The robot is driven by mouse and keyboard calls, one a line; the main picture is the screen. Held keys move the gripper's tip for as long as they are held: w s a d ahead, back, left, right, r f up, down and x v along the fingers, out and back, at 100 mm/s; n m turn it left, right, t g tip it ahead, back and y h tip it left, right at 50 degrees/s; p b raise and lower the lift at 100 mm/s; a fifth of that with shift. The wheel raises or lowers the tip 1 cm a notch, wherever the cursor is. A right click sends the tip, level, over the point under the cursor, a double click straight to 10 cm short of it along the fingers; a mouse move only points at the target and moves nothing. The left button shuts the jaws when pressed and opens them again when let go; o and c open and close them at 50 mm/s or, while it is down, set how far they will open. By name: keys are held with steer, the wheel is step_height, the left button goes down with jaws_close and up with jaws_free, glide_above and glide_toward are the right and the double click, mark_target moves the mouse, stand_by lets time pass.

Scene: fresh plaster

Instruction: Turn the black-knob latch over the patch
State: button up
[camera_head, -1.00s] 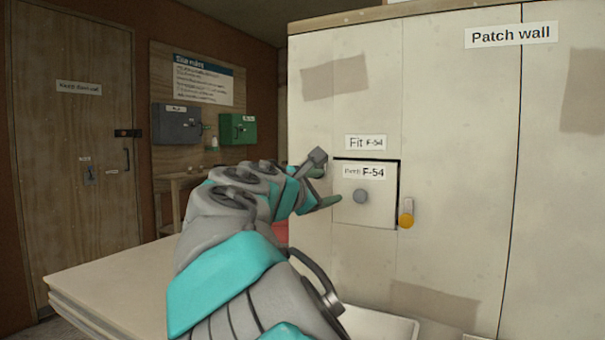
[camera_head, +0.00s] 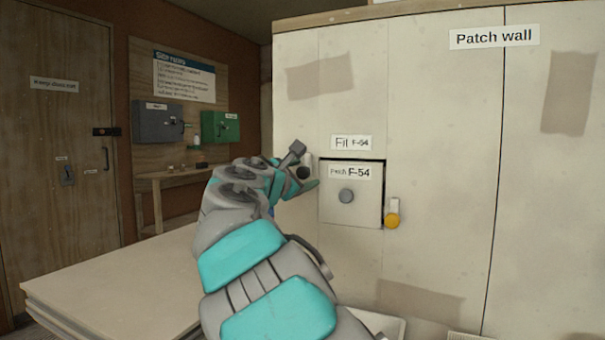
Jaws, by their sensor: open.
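The patch (camera_head: 360,209) is a pale square panel labelled F-54 with a grey round knob (camera_head: 346,196). It sits in the wall opening, with a thin dark line along its top and right edges. The black-knob latch (camera_head: 304,173) is at the left of the patch, partly hidden by my gripper. My gripper (camera_head: 302,168) is open, one finger above and one below the black knob in the picture. I cannot tell whether the fingers touch it. A second latch with a yellow knob (camera_head: 392,221) hangs upright at the right edge of the patch.
The patch wall (camera_head: 445,150) fills the right side, with a "Fit F-54" label (camera_head: 351,142) above the patch. A stack of pale boards (camera_head: 110,285) lies at lower left. Grey (camera_head: 158,122) and green (camera_head: 220,126) boxes hang on the back wall.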

steer(key=shift+c, duration=0.3)
jaws_close()
steer(key=shift+m, duration=0.4)
steer(key=m+b, duration=0.1)
steer(key=m, duration=0.1)
steer(key=shift+d+m+b, duration=0.1)
steer(key=shift+m+b, duration=0.3)
steer(key=m+b, duration=0.3)
steer(key=m, duration=0.3)
steer(key=shift+f, duration=0.1)
steer(key=m+b, duration=0.2)
steer(key=m, duration=0.3)
steer(key=shift+m, duration=0.9)
steer(key=shift+w+m, duration=0.1)
steer(key=shift+m, duration=0.7)
